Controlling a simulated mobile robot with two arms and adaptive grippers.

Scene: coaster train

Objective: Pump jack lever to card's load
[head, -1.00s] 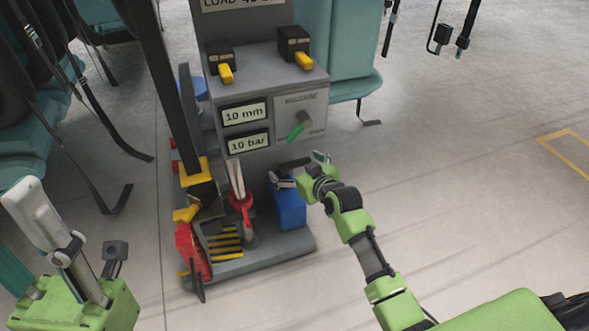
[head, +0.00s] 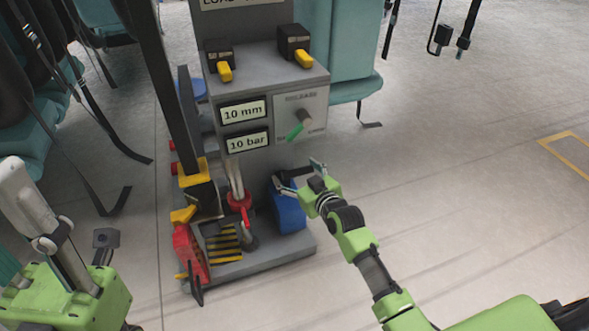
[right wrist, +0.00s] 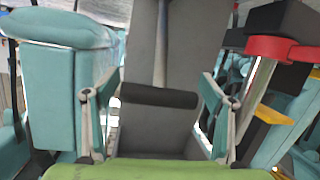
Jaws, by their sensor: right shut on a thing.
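The grey jack stand (head: 262,82) fills the middle of the head view. Its displays read 10 mm (head: 243,111) and 10 bar (head: 247,142). A load card (head: 245,4) at its top is cut off by the frame edge. My right gripper (head: 298,180) is at the stand's lower right, above a blue part (head: 289,214). My left gripper is not identifiable.
Two yellow-handled switches (head: 304,58) and a green-tipped knob (head: 297,130) are on the stand. A rod with a red collar (head: 240,200) and a red part (head: 188,248) stand left of my gripper. Teal seats (head: 352,55) are behind; the floor at right is clear.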

